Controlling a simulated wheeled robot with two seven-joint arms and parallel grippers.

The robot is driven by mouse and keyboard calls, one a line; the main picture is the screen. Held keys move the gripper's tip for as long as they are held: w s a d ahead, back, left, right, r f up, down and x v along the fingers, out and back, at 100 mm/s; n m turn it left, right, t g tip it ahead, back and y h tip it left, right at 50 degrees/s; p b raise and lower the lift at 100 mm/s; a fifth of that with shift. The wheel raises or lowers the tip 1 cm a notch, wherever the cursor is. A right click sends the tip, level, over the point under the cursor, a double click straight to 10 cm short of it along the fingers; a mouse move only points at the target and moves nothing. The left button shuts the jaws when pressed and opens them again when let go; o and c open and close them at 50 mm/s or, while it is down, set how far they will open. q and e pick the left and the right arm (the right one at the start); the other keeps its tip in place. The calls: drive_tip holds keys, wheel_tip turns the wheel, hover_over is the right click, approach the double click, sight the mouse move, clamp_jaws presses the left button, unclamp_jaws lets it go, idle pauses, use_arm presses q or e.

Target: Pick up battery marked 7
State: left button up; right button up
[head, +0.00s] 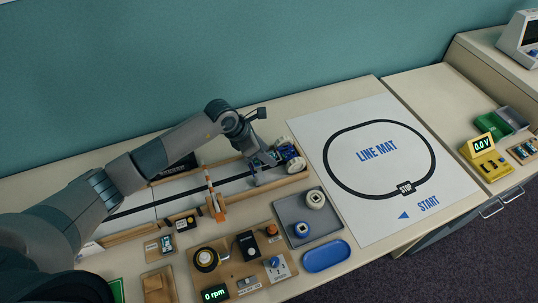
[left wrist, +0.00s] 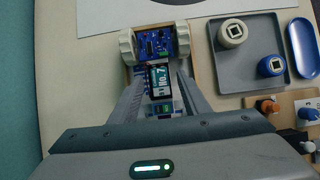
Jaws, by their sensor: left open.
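The battery marked 7 (left wrist: 159,83) shows in the left wrist view as a dark block with a white 7, just behind a blue circuit board. My left gripper (left wrist: 158,88) is open, with one finger on each side of the battery; I cannot tell whether they touch it. In the head view my left gripper (head: 262,168) is low over the track, beside the small wheeled car (head: 289,157), and the battery is hidden there. The car's blue board (left wrist: 160,43) sits between two pale wheels. My right gripper is not in view.
A grey tray (head: 281,211) holds two round wheels, with a blue oval dish (head: 326,256) beside it. A wooden panel with knobs (head: 235,272) stands at the front. An orange gate (head: 214,193) crosses the wood-edged track. The white line mat (head: 365,205) is clear.

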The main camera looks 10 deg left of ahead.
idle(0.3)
use_arm(q)
clamp_jaws()
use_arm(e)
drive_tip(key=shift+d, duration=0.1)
use_arm(q)
drive_tip(key=shift+r, duration=0.1)
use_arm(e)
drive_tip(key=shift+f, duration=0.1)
use_arm(q)
drive_tip(key=shift+r+b, duration=0.6)
drive_tip(key=shift+r, duration=0.2)
drive_tip(key=shift+d+r+b, duration=0.2)
drive_tip(key=shift+r+b, duration=0.5)
drive_tip(key=shift+r, duration=0.5)
drive_tip(key=s+d+r+b, duration=0.1)
drive_tip(key=d+r+b, duration=0.3)
drive_tip(key=d+r, duration=0.3)
drive_tip(key=shift+d, duration=2.1)
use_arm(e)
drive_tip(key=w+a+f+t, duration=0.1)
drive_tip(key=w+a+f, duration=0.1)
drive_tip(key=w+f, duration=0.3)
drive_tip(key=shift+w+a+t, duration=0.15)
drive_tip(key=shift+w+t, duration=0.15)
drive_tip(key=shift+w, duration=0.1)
